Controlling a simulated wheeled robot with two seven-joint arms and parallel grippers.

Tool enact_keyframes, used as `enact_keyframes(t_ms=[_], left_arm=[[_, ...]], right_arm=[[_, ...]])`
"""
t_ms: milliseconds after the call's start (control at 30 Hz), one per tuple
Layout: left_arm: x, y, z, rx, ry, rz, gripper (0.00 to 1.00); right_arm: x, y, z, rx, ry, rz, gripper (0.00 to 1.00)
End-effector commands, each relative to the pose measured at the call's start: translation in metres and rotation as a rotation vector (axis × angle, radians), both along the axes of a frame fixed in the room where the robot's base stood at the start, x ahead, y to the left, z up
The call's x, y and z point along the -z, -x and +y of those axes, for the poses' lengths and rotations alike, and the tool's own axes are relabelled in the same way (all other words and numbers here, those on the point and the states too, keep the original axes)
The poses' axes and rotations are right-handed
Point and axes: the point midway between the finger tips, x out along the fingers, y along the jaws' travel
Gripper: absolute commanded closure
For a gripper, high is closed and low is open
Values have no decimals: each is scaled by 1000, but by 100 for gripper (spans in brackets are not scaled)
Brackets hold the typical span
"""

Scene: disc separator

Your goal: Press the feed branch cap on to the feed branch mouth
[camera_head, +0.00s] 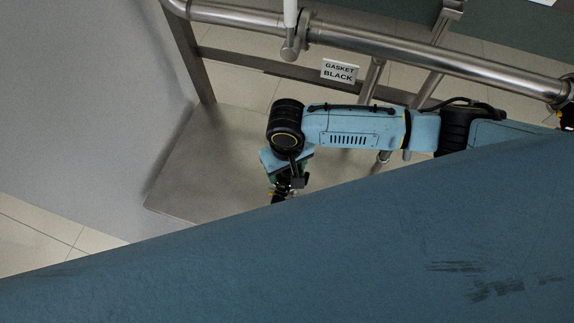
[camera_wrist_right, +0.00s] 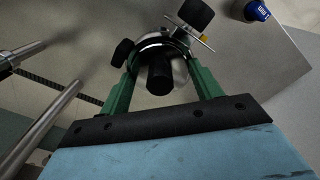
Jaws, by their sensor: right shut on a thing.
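In the head view my right gripper (camera_head: 279,190) points down over the steel tray, and its tips are partly hidden by a large blue surface close to the camera. In the right wrist view its two green fingers (camera_wrist_right: 163,62) are shut on a round steel piece with a black knob (camera_wrist_right: 160,76), which appears to be the feed branch cap (camera_wrist_right: 178,66). Black parts and a small bolt with a brass-coloured end show just beyond it. I cannot make out the feed branch mouth, or whether the cap touches it. My left gripper is not in view.
Steel pipes (camera_head: 440,60) run across the top of the head view, with a "GASKET BLACK" sign (camera_head: 340,71). A flat steel tray (camera_head: 215,150) lies below my right arm. A blue labelled object (camera_wrist_right: 257,10) is at the wrist view's top right. Steel rods (camera_wrist_right: 45,125) stand at left.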

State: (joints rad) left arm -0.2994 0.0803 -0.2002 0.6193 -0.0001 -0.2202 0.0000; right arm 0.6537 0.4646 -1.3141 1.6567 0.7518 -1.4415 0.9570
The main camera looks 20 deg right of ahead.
Motion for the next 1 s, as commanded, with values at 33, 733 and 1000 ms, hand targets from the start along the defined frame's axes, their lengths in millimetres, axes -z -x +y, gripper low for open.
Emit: enact_keyframes(t_ms=[33, 733, 1000], left_arm=[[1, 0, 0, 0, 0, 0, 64], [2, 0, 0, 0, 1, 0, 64], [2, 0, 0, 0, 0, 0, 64]], right_arm=[[2, 0, 0, 0, -1, 0, 63], [7, 1, 0, 0, 0, 1, 26], [7, 0, 0, 0, 0, 1, 11]])
